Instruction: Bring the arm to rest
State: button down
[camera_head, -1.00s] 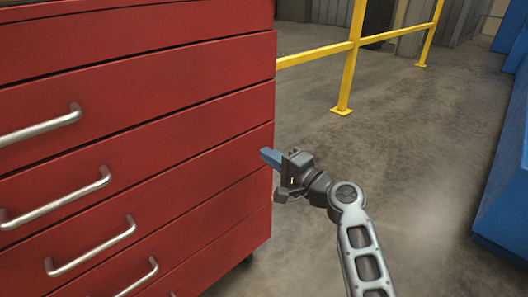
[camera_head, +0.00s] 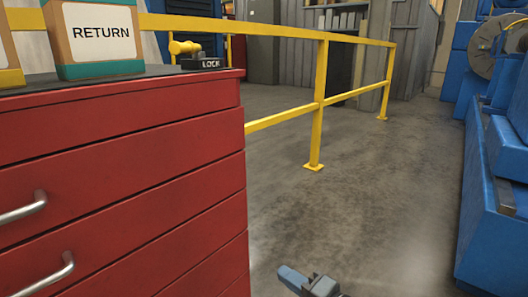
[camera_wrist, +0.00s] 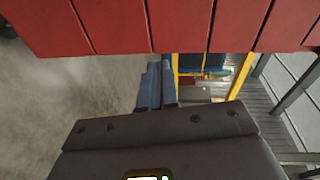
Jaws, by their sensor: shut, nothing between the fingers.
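My gripper (camera_head: 292,276) shows at the bottom edge of the head view, in front of the floor and just right of the red drawer cabinet. Its blue-grey fingers are together with nothing between them. In the wrist view the fingers (camera_wrist: 155,86) also lie side by side, apart from the red cabinet face along the top of that view. Most of my arm is out of the head view.
The red cabinet (camera_head: 120,170) fills the left. On its top stand a box marked RETURN (camera_head: 100,35) and a yellow-handled LOCK piece (camera_head: 200,60). A yellow railing (camera_head: 317,110) stands behind. Blue machinery (camera_head: 490,210) lines the right. The floor between (camera_head: 370,190) is clear.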

jog(key=s+d+f+n+h, duration=0.1)
jog(key=s+d+f+h, duration=0.3)
jog(key=s, duration=0.5)
jog(key=s+d+f+n+t+h, duration=0.1)
jog(key=s+d+f+h, duration=0.1)
jog(key=s+d, duration=0.5)
jog(key=s+d+f+h, duration=0.3)
jog(key=s, duration=0.8)
jog(key=s+d+r+n+t+h, duration=0.15)
jog(key=s+r+n, duration=0.45)
jog(key=s+r, duration=1.05)
notch_tip(320, 180, up, 18)
jog(key=s+p, duration=0.1)
jog(key=p, duration=1.8)
jog(key=shift+s+d+r+h, duration=0.15)
jog(key=shift+s+d+h, duration=0.1)
jog(key=shift+h, duration=0.1)
jog(key=c, duration=1.8)
grip_release()
